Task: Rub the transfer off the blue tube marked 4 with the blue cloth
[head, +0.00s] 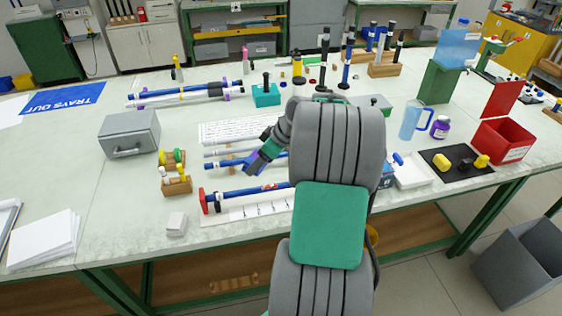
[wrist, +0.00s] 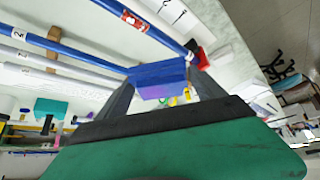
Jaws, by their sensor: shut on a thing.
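My gripper (head: 256,163) is shut on the blue cloth (wrist: 158,80), a folded blue-violet pad between the fingers in the wrist view. A long blue tube (head: 235,193) lies at the table's front, its left end by a red block (head: 203,201). In the wrist view this tube (wrist: 95,2) carries a red and white transfer (wrist: 135,18). The cloth is behind this tube in the head view, apart from the transfer. Another blue tube (wrist: 60,48) with a white label runs close to the cloth; whether they touch is unclear. I cannot read a 4 on either tube.
White and grey tubes (head: 226,141) lie behind in the same row. A small wooden holder (head: 176,186) and a grey box (head: 130,134) stand to the left. A white block (head: 176,223) is near the front edge. My arm hides the tubes' right ends in the head view.

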